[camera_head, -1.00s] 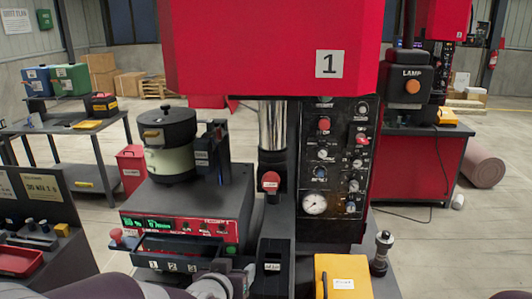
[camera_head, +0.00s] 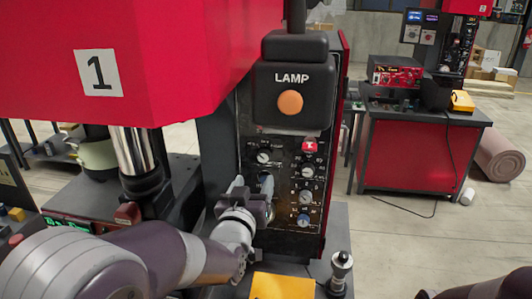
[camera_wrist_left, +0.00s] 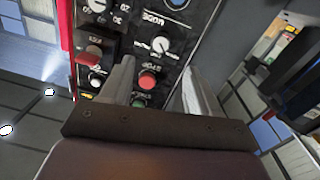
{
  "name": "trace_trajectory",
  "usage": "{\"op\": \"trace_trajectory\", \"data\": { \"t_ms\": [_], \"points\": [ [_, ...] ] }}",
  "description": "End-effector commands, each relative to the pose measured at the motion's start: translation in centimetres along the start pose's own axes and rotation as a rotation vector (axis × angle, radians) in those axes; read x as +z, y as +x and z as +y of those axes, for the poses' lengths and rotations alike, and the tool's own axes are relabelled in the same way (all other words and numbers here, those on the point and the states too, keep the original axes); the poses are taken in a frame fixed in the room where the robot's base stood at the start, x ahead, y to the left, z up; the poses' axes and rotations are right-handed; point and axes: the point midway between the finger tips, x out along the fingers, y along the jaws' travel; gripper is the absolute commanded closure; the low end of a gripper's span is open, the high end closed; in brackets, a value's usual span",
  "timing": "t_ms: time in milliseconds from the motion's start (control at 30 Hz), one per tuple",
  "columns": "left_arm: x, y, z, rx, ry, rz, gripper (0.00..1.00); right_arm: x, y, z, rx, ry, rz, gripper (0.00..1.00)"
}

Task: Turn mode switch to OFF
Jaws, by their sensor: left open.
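The mode switch (camera_head: 263,156) is a round knob with a white pointer on the dark control panel (camera_head: 285,225), left of a red switch. In the left wrist view the mode switch (camera_wrist_left: 161,44) shows upside down beside its label, past my fingertips. I cannot read its setting clearly. My left gripper (camera_head: 253,188) is in front of the panel, just below the knob in the head view. In the left wrist view my left gripper (camera_wrist_left: 157,78) is open and empty, its fingers apart around the line to a red button (camera_wrist_left: 147,80). Contact is not visible. My right gripper is not in view.
A black lamp box (camera_head: 290,85) with an orange button juts out over the panel's top. The red press head (camera_head: 150,50) overhangs at upper left. Below the panel are a yellow box (camera_head: 282,287) and a black-knobbed post (camera_head: 341,268).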

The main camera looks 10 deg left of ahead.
Motion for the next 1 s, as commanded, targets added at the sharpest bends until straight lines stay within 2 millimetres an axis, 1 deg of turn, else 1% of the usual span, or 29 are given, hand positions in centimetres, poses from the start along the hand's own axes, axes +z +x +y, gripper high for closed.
{"op": "trace_trajectory", "data": {
  "t_ms": [33, 200, 300, 400, 500, 600, 833, 867, 900, 967, 1000],
  "points": [
    [-0.3, 1.1, 0.0, -0.003, 0.001, -0.003, 0.39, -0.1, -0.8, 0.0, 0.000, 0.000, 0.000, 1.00],
    [-0.4, 5.8, 0.0, -0.003, 0.000, -0.003, 0.39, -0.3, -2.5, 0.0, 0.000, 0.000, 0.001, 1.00],
    [-0.4, 8.0, 0.0, -0.002, 0.001, -0.002, 0.39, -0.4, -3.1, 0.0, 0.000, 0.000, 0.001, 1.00],
    [-0.3, 9.5, 0.0, -0.002, 0.001, -0.002, 0.39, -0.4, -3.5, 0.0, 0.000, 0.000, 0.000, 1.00],
    [-0.1, 10.4, -0.1, -0.001, 0.001, -0.002, 0.39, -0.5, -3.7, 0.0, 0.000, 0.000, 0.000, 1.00],
    [-0.1, 10.8, -0.1, -0.001, 0.001, 0.000, 0.39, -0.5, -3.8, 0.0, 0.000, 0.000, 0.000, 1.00],
    [0.0, 10.9, -0.1, -0.001, 0.000, 0.000, 0.39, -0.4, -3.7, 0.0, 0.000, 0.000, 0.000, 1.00],
    [0.0, 10.9, -0.1, -0.001, 0.000, 0.000, 0.42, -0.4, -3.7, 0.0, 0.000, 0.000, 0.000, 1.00],
    [0.0, 10.9, -0.1, -0.001, 0.000, 0.000, 0.55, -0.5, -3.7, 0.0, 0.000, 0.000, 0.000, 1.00],
    [0.0, 10.9, -0.1, -0.001, 0.000, -0.001, 0.75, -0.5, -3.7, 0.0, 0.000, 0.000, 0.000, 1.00],
    [0.0, 10.9, -0.1, -0.001, 0.000, -0.001, 0.88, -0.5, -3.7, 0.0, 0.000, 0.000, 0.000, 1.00]
  ]
}}
